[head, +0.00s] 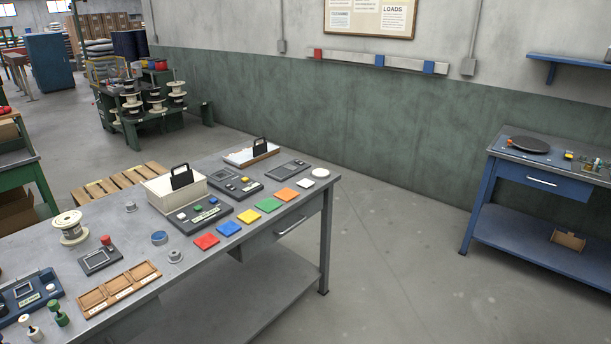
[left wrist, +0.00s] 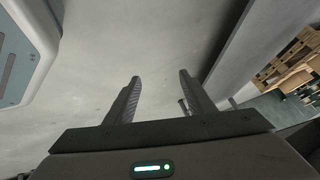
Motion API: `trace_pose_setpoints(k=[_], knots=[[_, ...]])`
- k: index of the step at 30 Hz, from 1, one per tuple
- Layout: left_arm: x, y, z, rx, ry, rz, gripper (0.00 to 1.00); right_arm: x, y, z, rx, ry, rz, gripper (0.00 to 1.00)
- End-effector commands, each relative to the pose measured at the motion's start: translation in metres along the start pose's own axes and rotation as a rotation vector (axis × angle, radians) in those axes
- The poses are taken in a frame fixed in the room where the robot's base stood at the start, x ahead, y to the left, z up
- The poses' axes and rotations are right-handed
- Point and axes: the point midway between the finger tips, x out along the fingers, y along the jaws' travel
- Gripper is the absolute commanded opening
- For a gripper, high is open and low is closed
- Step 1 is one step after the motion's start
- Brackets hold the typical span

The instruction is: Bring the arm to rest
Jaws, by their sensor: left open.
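My left gripper (left wrist: 158,98) shows in the left wrist view with its two dark fingers apart and nothing between them. Bare grey surface lies behind the fingers. Neither gripper is in the head view. My right gripper is in neither view.
A grey workbench (head: 225,262) holds a spool (head: 70,228), a wooden tray (head: 119,288), coloured squares including a red one (head: 206,241), a white bin (head: 158,195) and devices. A blue table (head: 530,220) stands at right. The floor (head: 400,250) between them is clear. Pallets (head: 120,185) lie behind the bench.

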Motion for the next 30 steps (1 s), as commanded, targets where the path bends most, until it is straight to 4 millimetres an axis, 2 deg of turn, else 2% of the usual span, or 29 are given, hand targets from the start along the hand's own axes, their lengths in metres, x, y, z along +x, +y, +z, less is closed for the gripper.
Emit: trace_pose_setpoints(k=[1, 6, 9, 13, 16, 19, 30], knots=[[-0.009, 0.017, 0.024, -0.04, -0.055, 0.013, 0.49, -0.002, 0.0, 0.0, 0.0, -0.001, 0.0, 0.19], [-0.042, 0.071, 0.098, -0.173, -0.237, 0.055, 0.49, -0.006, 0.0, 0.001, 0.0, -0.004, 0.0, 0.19], [-0.065, 0.103, 0.136, -0.244, -0.339, 0.08, 0.49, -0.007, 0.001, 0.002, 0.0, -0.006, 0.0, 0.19], [-0.093, 0.138, 0.174, -0.317, -0.448, 0.109, 0.49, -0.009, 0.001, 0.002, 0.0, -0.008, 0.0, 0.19], [-0.109, 0.157, 0.192, -0.355, -0.503, 0.124, 0.49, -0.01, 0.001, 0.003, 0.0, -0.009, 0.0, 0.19], [-0.118, 0.168, 0.202, -0.378, -0.535, 0.133, 0.49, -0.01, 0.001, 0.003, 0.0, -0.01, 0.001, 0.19], [-0.122, 0.172, 0.206, -0.385, -0.548, 0.137, 0.49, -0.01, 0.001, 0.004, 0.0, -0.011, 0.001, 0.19]])
